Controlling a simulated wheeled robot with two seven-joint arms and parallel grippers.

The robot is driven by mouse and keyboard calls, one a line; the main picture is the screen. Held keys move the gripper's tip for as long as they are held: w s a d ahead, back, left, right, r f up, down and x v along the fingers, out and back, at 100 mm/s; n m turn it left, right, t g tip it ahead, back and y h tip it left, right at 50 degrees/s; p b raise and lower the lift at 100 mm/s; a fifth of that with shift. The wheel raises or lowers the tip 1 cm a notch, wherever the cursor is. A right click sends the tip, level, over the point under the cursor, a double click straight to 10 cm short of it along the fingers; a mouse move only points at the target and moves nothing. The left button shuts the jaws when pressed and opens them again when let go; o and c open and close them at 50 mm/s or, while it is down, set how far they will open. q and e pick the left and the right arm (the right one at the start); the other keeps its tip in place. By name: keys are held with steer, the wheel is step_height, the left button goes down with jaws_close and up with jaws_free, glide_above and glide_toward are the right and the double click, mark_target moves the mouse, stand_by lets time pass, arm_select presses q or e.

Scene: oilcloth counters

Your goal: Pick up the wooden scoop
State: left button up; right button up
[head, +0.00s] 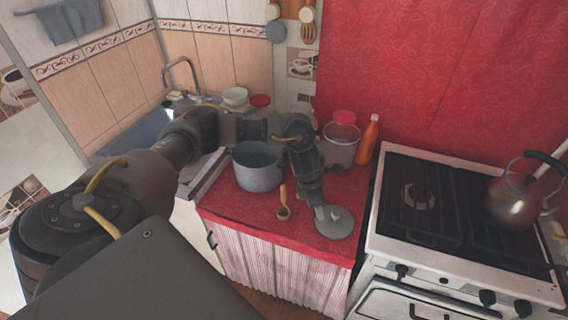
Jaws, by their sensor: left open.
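The small wooden scoop (284,213) is on the red counter near its front edge, with its light handle pointing up and away. My left gripper (322,212) reaches down over the counter to the right of the scoop, apart from it. It is open, though its fingers show only small and dark. It is over or in front of a grey round lid-like disc (340,230); whether they touch I cannot tell. My right gripper is not in view.
A grey pot (258,172) stands behind the scoop. A clear jar (341,146) and an orange bottle (368,140) stand at the back. A stove (388,243) with a kettle (512,205) is at right. Red counter (240,207) lies bare left of the scoop.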

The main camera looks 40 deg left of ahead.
mark_target(284, 195)
arm_select(q)
steer(key=a+r+y, duration=0.1)
steer(key=a+r, duration=0.1)
steer(key=a, duration=0.2)
steer(key=a+r+m+g, duration=0.1)
steer(key=a+r, duration=0.1)
steer(key=a, duration=0.2)
steer(key=s+a+r+m+y, duration=0.1)
steer(key=a+r, duration=0.2)
steer(key=a, duration=0.2)
steer(key=shift+g+y, duration=0.3)
step_height(284, 195, down, 6)
steer(key=shift+d+r, duration=0.1)
steer(key=shift+p, duration=0.35)
step_height(284, 195, down, 5)
steer(key=shift+s+d+r+p, duration=0.1)
steer(key=shift+d+r+p, duration=0.05)
steer(key=shift+p, duration=1.05)
steer(key=shift+f, duration=0.3)
jaws_close()
